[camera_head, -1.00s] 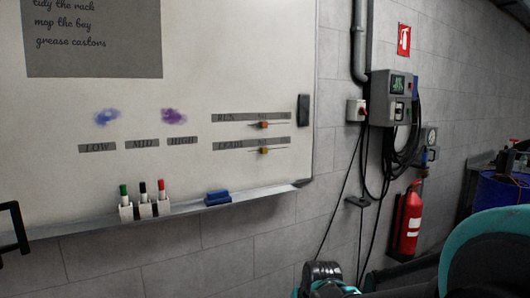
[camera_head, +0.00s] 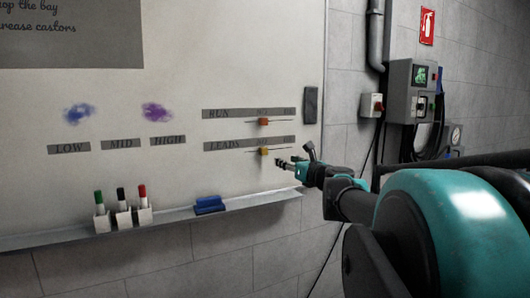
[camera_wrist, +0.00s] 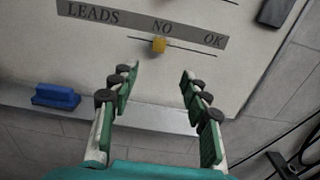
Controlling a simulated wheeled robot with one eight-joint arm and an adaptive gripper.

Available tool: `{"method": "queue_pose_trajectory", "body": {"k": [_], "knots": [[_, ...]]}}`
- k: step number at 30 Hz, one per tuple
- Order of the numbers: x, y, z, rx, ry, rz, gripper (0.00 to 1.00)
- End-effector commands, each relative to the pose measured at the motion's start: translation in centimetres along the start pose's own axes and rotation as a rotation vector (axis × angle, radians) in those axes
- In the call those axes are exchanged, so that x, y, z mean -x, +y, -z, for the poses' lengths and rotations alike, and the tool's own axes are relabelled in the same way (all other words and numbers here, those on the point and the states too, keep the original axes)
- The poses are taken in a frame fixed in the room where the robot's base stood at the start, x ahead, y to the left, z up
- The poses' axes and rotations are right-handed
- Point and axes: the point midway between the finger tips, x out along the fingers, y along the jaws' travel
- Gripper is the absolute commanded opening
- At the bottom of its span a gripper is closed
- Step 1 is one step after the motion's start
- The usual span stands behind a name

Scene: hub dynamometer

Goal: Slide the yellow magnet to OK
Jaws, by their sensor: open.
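The yellow magnet (camera_head: 264,152) sits on a thin dark line under the LEADS strip (camera_head: 224,146) on the whiteboard. In the wrist view the yellow magnet (camera_wrist: 159,45) is under the word NO, left of the word OK (camera_wrist: 213,40). My gripper (camera_head: 281,162) is just right of and below the magnet in the head view. In the wrist view my gripper (camera_wrist: 159,72) is open and empty, its two green-padded fingers pointing at the board. The magnet lies beyond and between the fingertips, apart from them.
An orange magnet (camera_head: 264,121) sits on the RUN line above. A dark block (camera_head: 310,105) is on the board's right edge. A blue eraser (camera_head: 209,205) and several markers in holders rest on the tray ledge (camera_head: 255,201) below. The board around the magnet is clear.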

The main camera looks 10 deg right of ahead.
Motion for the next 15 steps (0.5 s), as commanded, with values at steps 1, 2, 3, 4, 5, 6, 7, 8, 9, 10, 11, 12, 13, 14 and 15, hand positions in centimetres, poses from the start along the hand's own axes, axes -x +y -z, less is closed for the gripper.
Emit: {"method": "queue_pose_trajectory", "body": {"k": [1, 2, 3, 4, 5, 6, 7, 8, 9, 10, 11, 12, 13, 14, 15], "knots": [[-0.4, 0.0, 0.0, -0.002, -0.001, -0.001, 0.47], [-0.6, 0.0, 0.0, -0.001, 0.000, -0.002, 0.47], [-1.1, 0.1, 0.0, 0.000, 0.000, -0.003, 0.47], [-1.5, 0.1, 0.0, 0.000, 0.000, -0.004, 0.47], [-1.9, 0.1, 0.0, 0.001, 0.000, -0.004, 0.47], [-2.5, 0.1, 0.0, 0.001, 0.000, -0.004, 0.47], [-3.0, 0.2, 0.1, 0.002, 0.000, -0.005, 0.47], [-3.5, 0.2, 0.0, 0.002, 0.000, -0.005, 0.47], [-4.2, 0.1, 0.0, 0.003, 0.000, -0.005, 0.47], [-4.7, 0.1, 0.0, 0.003, 0.000, -0.004, 0.47], [-5.2, 0.2, 0.0, 0.003, 0.000, -0.005, 0.47], [-5.9, 0.2, 0.1, 0.003, 0.000, -0.006, 0.47], [-6.4, 0.2, 0.1, 0.004, 0.000, -0.005, 0.47], [-6.9, 0.1, 0.1, 0.004, 0.000, -0.004, 0.47], [-7.6, 0.2, 0.1, 0.004, 0.000, -0.005, 0.47]]}}
